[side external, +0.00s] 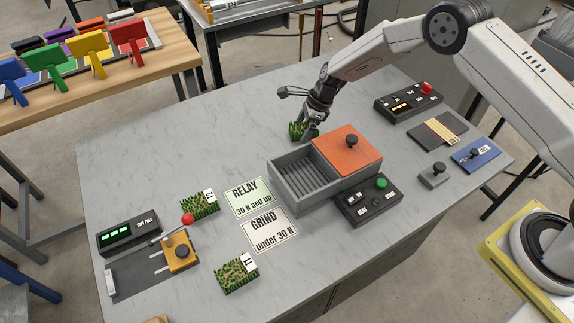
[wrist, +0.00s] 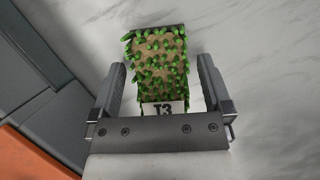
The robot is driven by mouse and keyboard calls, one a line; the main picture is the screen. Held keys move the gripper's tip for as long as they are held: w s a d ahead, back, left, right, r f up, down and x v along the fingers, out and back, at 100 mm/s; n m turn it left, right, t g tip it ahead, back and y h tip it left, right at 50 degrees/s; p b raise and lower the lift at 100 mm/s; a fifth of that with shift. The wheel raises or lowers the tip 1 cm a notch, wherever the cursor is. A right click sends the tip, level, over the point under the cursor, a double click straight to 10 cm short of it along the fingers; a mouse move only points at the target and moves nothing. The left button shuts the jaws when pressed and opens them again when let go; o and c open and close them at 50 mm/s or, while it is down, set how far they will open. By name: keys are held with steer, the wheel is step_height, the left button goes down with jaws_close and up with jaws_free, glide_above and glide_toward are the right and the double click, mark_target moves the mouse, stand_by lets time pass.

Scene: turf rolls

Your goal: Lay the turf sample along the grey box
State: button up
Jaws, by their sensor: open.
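A green turf sample tagged T3 (wrist: 157,62) lies between the fingers of my gripper (wrist: 160,75) in the wrist view. The fingers stand apart on either side of it, with a visible gap at each side. In the side view my gripper (side external: 309,134) points down behind the grey box (side external: 290,195), and the same turf sample (side external: 297,130) is partly hidden by it. The grey box has an open ribbed compartment at left and an orange lid at right. Its wall also shows at the left of the wrist view (wrist: 40,85).
Two more turf samples (side external: 200,205) (side external: 238,275) lie at left and front. RELAY (side external: 247,198) and GRIND (side external: 269,231) cards lie beside the box. A black button panel (side external: 369,200) stands in front of it. The back left tabletop is clear.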

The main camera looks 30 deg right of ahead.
mark_target(304, 125)
jaws_close()
steer(key=shift+r, duration=0.15)
steer(key=shift+r, duration=4.85)
